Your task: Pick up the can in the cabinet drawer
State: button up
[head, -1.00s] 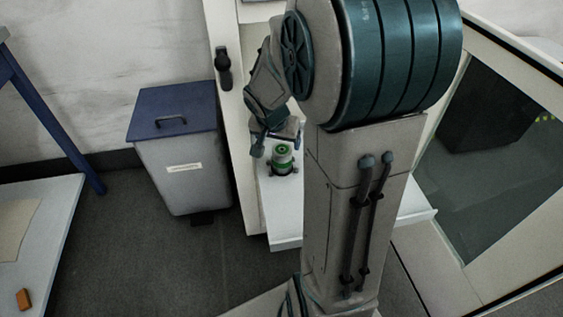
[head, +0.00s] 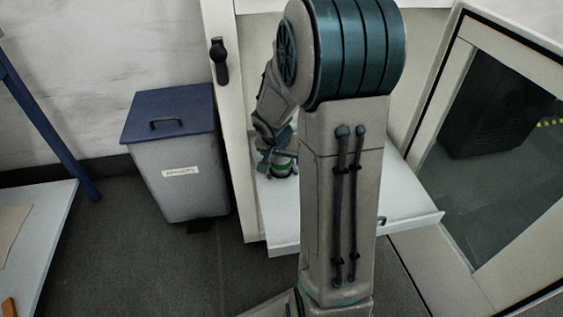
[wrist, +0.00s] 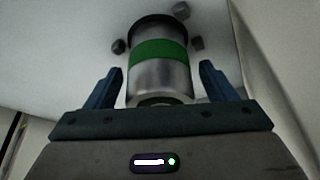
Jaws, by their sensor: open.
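The can (wrist: 161,77) is silver with a green band and stands in the open white cabinet drawer (head: 408,214). In the head view the can (head: 281,168) is partly hidden behind my gripper (head: 277,160). In the wrist view my gripper (wrist: 160,88) is open, with one blue finger on each side of the can. Gaps show between the fingers and the can, and I see no contact.
A grey bin with a blue lid (head: 172,150) stands left of the cabinet. The open glazed door (head: 432,118) is on the right. A white table (head: 40,225) is at the left edge.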

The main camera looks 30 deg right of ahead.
jog(key=c, duration=1.2)
jog(key=shift+r, duration=0.2)
